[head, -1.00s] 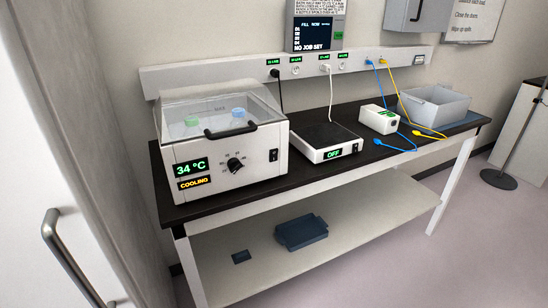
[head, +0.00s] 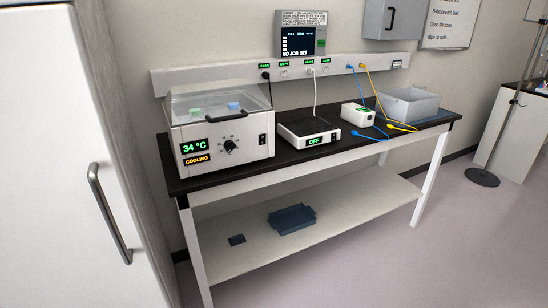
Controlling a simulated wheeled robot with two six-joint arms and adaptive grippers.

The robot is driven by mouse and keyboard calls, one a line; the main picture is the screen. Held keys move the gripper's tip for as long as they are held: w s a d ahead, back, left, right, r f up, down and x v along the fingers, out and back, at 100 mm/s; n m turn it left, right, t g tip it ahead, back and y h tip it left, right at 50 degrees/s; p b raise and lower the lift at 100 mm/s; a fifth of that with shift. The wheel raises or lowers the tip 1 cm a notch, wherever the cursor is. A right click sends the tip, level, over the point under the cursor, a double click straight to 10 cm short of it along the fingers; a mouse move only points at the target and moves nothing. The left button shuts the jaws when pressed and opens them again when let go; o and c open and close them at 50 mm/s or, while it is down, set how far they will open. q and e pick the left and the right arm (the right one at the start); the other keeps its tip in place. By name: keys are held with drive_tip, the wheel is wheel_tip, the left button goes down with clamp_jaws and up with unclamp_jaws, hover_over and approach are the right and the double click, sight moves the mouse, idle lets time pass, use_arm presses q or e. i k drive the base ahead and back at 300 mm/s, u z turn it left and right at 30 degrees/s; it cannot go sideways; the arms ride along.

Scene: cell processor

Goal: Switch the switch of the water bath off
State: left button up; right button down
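The water bath (head: 218,160) is a white box with a clear lid, standing at the left end of the black bench. Its lid is closed, with a green and a blue item visible inside. Its front display (head: 195,147) reads 34 °C and COOLING. A round black dial (head: 229,146) sits in the middle of the front. The small black rocker switch (head: 262,139) is at the right of the front; its position is too small to tell. Neither of my grippers is in view.
A flat device (head: 308,129) reading OFF, a small white box (head: 357,114) with blue and yellow cables and a grey bin (head: 409,103) stand farther right on the bench (head: 243,168). A white door with a handle (head: 108,213) fills the left. The floor in front is clear.

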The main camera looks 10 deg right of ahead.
sight(262, 138)
drive_tip(key=u, duration=0.35)
drive_tip(key=i, duration=1.1)
drive_tip(key=u, duration=0.2)
